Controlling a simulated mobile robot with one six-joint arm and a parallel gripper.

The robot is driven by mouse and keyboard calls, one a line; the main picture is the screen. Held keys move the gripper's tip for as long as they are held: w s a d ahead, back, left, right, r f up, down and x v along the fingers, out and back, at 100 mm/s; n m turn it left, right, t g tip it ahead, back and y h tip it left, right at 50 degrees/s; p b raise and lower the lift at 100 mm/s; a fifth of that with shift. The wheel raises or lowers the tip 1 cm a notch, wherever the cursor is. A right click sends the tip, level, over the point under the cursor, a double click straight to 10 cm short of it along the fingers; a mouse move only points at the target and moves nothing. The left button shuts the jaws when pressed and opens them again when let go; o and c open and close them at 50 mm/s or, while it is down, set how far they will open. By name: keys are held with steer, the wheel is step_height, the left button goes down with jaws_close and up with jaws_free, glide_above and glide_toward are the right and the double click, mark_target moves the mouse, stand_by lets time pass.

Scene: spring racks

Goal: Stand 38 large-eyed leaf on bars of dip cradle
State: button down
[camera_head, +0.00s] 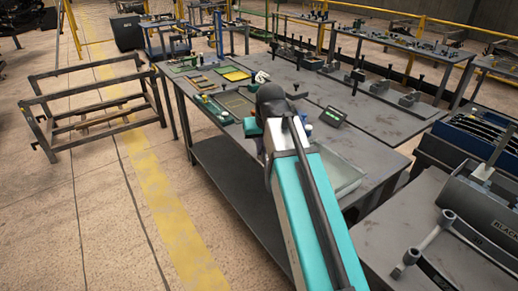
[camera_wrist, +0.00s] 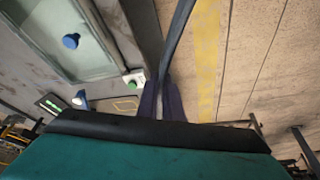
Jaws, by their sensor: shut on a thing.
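My gripper (camera_wrist: 162,98) shows in the wrist view as two dark fingers shut on a long, thin dark strip, which looks like the leaf (camera_wrist: 179,35). The leaf is seen nearly edge-on and runs up out of the picture, over the table edge and floor. Its eyes cannot be made out. In the head view my teal arm hides the gripper and most of what it holds. An open metal frame with bars (camera_head: 92,90), possibly the dip cradle, stands on the floor at the left, apart from my gripper. Its bars look mostly empty, with a brownish piece low inside.
A grey worktable (camera_head: 310,88) carries small trays, a green-lit display (camera_head: 333,117) and a clear-walled shallow tank (camera_head: 345,178). A rack of dark curved leaves (camera_head: 480,135) and a grey machine (camera_head: 492,215) stand at the right. Floor between frame and table is clear.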

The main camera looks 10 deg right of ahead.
steer(key=s+d+r+m+g+h+p, duration=0.2)
steer(key=d+m, duration=0.6)
steer(key=d, duration=1.5)
steer(key=s+d+r+m+g+h+p, duration=0.1)
steer(key=s+d+m+g+h, duration=0.45)
steer(key=d, duration=1.75)
steer(key=s+d+r+m+y+p, duration=0.1)
steer(key=s+d+m+y, duration=0.2)
steer(key=s+d+m, duration=0.6)
steer(key=s+d+r+m+g+y+p, duration=0.1)
steer(key=s+d+m, duration=0.8)
steer(key=s+d, duration=1.4)
steer(key=shift+d+r+y+p, duration=0.3)
steer(key=shift+d+y+p, duration=0.2)
steer(key=shift+y, duration=0.45)
steer(key=shift+f, duration=0.15)
